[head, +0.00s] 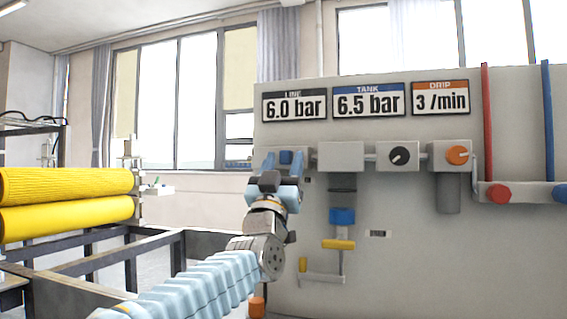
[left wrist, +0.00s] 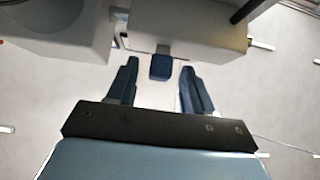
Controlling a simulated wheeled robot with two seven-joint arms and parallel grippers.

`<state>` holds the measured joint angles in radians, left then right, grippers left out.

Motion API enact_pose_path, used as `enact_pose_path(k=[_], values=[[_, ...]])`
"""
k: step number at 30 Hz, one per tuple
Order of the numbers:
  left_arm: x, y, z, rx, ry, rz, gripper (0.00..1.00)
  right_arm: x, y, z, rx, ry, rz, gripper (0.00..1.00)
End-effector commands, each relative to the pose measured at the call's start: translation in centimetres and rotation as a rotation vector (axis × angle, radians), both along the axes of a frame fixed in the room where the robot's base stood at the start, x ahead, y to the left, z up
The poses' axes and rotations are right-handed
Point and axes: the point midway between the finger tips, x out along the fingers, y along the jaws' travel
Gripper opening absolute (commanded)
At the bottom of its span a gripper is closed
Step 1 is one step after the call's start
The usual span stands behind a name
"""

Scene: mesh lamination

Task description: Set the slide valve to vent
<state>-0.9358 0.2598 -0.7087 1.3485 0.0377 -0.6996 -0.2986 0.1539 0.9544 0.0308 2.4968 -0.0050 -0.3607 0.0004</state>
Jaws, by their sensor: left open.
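A small blue block (head: 286,157), which looks like the slide valve's knob, sits at the left end of the pipe row on the grey panel. In the left wrist view the blue block (left wrist: 160,66) sticks out from a pale housing (left wrist: 188,22). My left gripper (head: 283,166) is open in front of the panel, its fingers pointing up. In the left wrist view its fingertips (left wrist: 159,72) stand on either side of the block, with gaps on both sides. I cannot tell their depth from it. The vent marking is not legible. My right gripper is not in view.
The panel (head: 420,270) carries LINE, TANK and DRIP signs (head: 369,100), a black knob (head: 400,156), an orange knob (head: 457,155), and red (head: 498,193) and blue upright pipes. A yellow handle (head: 338,244) hangs lower. Yellow rolls (head: 65,202) lie on a rack at left.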

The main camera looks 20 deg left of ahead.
Motion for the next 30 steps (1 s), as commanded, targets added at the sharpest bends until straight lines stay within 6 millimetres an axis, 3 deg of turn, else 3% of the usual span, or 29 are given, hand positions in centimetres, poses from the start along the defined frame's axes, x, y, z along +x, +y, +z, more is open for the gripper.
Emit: enact_pose_path(k=[1,11,19,27,30], values=[[0.0,0.0,0.0,0.0,0.0,0.0,0.48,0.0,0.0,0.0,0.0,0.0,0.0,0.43],[0.0,0.0,0.0,-0.001,0.0,-0.001,0.0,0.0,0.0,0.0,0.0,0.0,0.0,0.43],[0.0,0.3,-0.1,-0.001,-0.001,0.001,0.0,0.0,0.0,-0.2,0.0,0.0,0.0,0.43],[0.2,5.5,-0.2,-0.003,-0.003,0.007,0.0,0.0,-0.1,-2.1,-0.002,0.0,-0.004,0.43],[0.2,6.4,-0.1,-0.002,-0.002,0.004,0.0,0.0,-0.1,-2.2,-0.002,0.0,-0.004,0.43]])
